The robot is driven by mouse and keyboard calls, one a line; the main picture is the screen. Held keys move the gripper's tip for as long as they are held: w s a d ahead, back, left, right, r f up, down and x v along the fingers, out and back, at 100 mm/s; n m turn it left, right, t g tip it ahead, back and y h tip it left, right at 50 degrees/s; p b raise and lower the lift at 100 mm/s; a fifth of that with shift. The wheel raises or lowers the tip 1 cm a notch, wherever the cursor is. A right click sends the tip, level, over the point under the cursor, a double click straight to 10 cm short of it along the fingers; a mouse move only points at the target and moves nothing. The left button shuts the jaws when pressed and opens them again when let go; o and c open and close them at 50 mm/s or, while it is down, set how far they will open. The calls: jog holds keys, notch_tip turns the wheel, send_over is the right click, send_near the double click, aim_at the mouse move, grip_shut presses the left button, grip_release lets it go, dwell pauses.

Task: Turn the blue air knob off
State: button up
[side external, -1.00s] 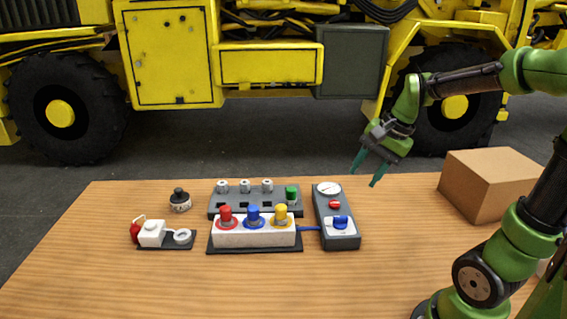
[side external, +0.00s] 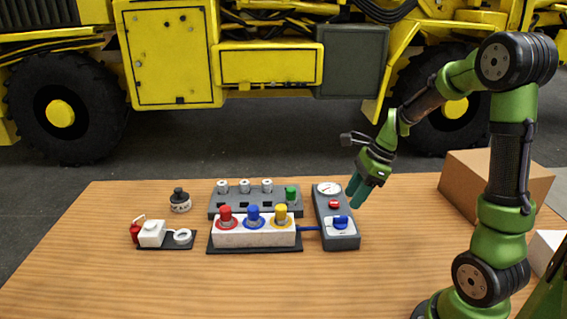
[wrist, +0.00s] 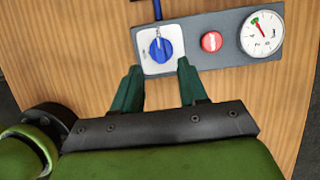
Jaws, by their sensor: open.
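The blue air knob (side external: 341,222) sits on a white plate at the near end of the grey control panel (side external: 345,242). In the wrist view the blue knob (wrist: 161,49) lies ahead of my gripper, roughly centred between its fingers. My gripper (side external: 356,189) is open and empty, above and to the right of the panel in the side view. In the wrist view my gripper (wrist: 160,78) shows two separate green fingers, with their tips appearing near the panel's edge. I see no contact with the knob.
The panel also carries a red button (wrist: 211,42) and a round gauge (wrist: 262,34). Left of it stands a block with red, blue and yellow knobs (side external: 254,236). A cardboard box (side external: 480,185) stands at the right. The table front is clear.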

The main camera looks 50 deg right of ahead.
aim_at(341, 217)
jog(key=x, duration=0.6)
jog(key=shift+a+f, duration=0.1)
jog(key=shift+f, duration=0.2)
grip_shut()
